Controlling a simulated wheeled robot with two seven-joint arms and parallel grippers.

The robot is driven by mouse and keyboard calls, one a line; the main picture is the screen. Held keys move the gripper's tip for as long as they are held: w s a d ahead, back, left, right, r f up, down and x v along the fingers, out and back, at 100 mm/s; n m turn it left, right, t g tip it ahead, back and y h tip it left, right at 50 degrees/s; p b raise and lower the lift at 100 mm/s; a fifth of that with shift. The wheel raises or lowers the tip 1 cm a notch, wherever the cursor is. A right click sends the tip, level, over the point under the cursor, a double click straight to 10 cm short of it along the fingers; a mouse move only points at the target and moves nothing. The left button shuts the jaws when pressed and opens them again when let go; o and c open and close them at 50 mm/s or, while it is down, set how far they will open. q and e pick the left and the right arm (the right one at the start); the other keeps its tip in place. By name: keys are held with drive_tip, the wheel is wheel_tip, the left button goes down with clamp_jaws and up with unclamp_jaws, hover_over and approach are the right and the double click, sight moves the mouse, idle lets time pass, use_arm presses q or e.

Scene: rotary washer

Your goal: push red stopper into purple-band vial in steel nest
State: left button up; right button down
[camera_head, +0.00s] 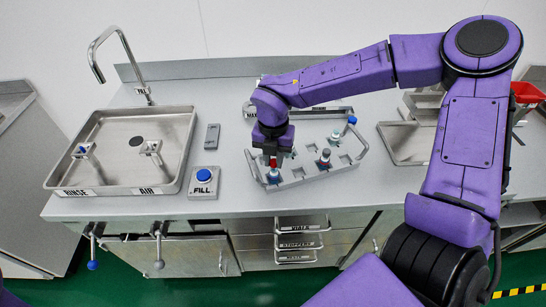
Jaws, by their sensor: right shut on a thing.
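My right gripper (272,156) points down over the near left part of the steel nest (300,182). It is shut on a small red stopper (273,162), which shows just below the fingers. A vial (274,176) with a bluish part stands in the nest directly under the stopper; I cannot tell whether they touch. A second vial (325,158) with a dark top stands right of the gripper, and a blue-topped vial (352,121) stands at the far right corner. No purple band can be made out at this size. My left gripper is out of view.
A steel sink tray (183,115) with a tap (124,50), RINSE and AIR labels and two fixtures stands left. A FILL box with a blue button (203,175) lies between tray and nest. A steel tray (408,153) is right. The front counter strip is clear.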

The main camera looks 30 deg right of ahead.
drive_tip(key=shift+f+b, duration=0.5)
drive_tip(key=shift+f, duration=0.2)
idle(0.7)
drive_tip(key=c, duration=0.9)
unclamp_jaws()
